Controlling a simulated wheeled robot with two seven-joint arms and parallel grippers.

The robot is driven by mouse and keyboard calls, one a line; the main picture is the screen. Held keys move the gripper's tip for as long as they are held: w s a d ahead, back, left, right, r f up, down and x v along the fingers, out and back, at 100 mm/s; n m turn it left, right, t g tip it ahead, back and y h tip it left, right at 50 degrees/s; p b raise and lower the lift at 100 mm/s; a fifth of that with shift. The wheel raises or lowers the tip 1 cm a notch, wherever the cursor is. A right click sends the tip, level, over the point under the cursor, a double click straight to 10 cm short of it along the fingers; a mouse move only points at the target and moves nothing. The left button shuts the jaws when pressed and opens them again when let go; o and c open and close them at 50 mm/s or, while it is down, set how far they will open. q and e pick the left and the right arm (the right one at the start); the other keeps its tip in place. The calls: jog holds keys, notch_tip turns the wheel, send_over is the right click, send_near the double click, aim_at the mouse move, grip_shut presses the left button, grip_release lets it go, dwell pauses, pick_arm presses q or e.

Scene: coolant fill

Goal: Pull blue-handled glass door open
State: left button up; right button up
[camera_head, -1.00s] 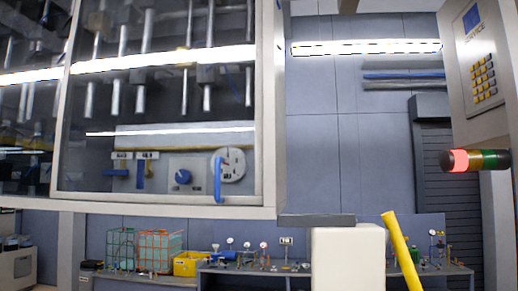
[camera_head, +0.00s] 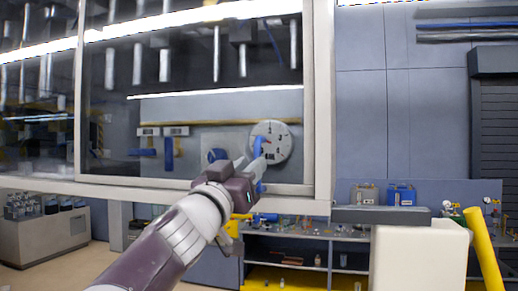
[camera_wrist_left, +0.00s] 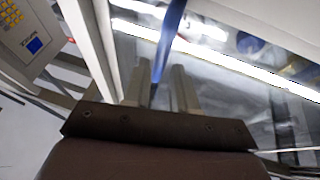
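The glass door (camera_head: 318,110) is a pale-framed pane at the left and centre of the head view, and it looks shut. Its blue handle (camera_head: 258,147) is an upright bar near the lower right corner of the pane, partly hidden by my left gripper (camera_head: 250,168). In the left wrist view, the blue handle (camera_wrist_left: 171,38) runs down between the two fingers of my left gripper (camera_wrist_left: 160,80). The fingers stand apart, one on either side of the bar; contact cannot be made out. My right gripper is not in view.
Behind the glass are a round dial (camera_head: 283,142) and a blue knob. A workbench (camera_head: 350,240) with small items stands below and beyond. A white block (camera_head: 418,262) and a slanted yellow bar (camera_head: 484,250) stand at lower right. Floor shows at lower left.

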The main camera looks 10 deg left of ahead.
aim_at(256, 157)
pick_arm(q)
jog(key=x, duration=0.3)
jog(key=shift+w+p, duration=0.35)
jog(key=shift+p, duration=0.05)
jog(key=shift+d+r, duration=0.1)
jog(key=shift+r, duration=0.15)
jog(key=shift+s+r, duration=0.2)
jog(key=shift+s, duration=0.1)
jog(key=shift+w+f, duration=0.15)
jog(key=shift+w, duration=0.35)
jog(key=shift+c, duration=0.8)
grip_shut()
jog(key=shift+d, duration=0.15)
